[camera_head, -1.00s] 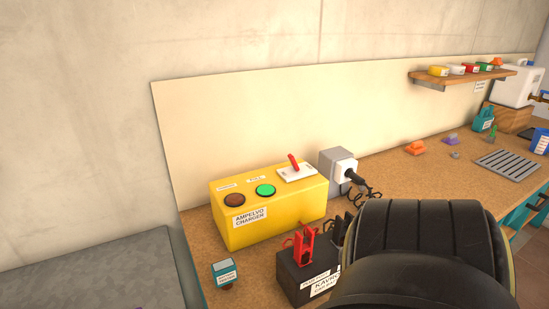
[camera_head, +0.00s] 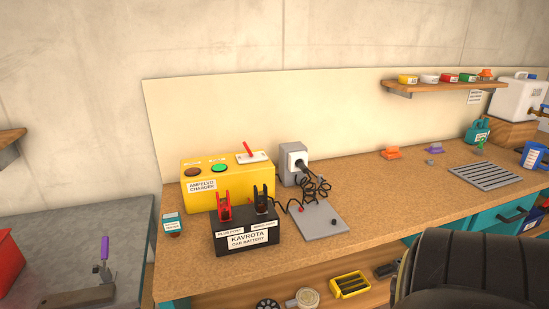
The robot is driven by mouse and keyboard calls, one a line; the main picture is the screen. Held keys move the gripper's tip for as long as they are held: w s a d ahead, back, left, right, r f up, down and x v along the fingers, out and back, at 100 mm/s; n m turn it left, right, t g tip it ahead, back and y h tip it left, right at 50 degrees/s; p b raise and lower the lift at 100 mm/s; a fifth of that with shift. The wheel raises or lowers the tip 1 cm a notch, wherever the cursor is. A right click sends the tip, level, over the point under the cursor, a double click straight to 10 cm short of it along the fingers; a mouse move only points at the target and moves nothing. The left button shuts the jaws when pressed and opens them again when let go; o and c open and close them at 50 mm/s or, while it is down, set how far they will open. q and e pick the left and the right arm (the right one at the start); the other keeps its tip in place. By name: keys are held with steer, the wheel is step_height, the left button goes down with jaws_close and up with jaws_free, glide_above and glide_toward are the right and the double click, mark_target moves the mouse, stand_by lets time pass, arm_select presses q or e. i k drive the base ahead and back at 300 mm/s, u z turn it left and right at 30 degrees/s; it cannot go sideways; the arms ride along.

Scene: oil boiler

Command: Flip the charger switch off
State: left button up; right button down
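The yellow charger box (camera_head: 229,197) stands on the wooden workbench against the cream back panel. A red lever switch (camera_head: 248,149) on a white plate sits at the right of its top, its lever slanting up to the left. A brown round light (camera_head: 193,172) and a lit green round light (camera_head: 220,168) are beside it. A black car battery (camera_head: 247,238) stands in front, with a red clamp (camera_head: 225,206) and a black clamp (camera_head: 262,200) on its top. A black rounded part of mine covers the lower right corner. Neither gripper shows.
A grey socket box (camera_head: 291,163) with a plugged-in black cable stands right of the charger. A grey plate (camera_head: 319,222) lies in front of it. A small teal-topped item (camera_head: 173,224) stands left of the battery.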

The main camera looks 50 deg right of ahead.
mark_target(247, 149)
steer(key=u, duration=0.1)
steer(key=k, duration=0.25)
steer(key=z, duration=0.85)
